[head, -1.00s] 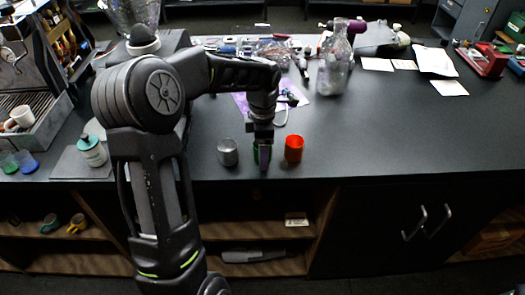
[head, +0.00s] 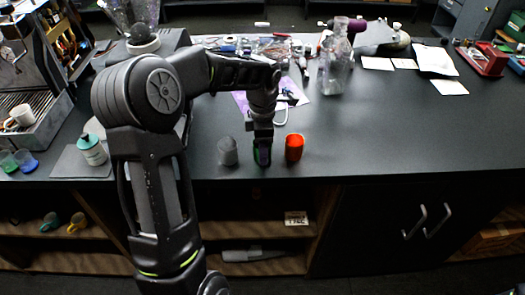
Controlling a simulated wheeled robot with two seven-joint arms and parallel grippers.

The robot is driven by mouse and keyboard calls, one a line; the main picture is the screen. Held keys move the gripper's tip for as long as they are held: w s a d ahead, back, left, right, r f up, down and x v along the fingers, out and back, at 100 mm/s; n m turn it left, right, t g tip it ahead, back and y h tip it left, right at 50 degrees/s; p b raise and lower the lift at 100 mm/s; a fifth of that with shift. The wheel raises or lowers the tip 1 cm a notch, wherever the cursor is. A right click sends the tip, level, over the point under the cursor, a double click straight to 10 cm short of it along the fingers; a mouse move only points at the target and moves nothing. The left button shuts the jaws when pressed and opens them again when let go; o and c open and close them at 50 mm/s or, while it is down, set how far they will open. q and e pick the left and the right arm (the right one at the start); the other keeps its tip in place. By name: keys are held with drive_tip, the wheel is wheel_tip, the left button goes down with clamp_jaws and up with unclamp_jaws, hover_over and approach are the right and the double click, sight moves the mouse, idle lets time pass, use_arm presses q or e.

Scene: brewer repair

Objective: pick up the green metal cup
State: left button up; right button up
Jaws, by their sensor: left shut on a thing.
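The green metal cup (head: 256,154) is near the front edge of the dark counter, between a grey cup (head: 228,151) and a red cup (head: 294,147). My left gripper (head: 263,153) comes down over the green cup and is shut on it. The gripper hides most of the cup, so only green slivers show at its sides. I cannot tell whether the cup touches the counter. My right gripper is not in view.
A glass bottle (head: 335,62) stands behind and right of the cups. A white bottle with a teal cap (head: 91,149) and an espresso machine (head: 37,98) are at left. Papers (head: 434,60) lie at back right. The counter right of the red cup is clear.

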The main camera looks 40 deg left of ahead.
use_arm(q)
drive_tip(key=c, duration=0.4)
drive_tip(key=shift+r, duration=0.15)
wheel_tip(320, 180, up, 10)
drive_tip(key=shift+f+b, duration=0.1)
drive_tip(key=shift+b, duration=0.7)
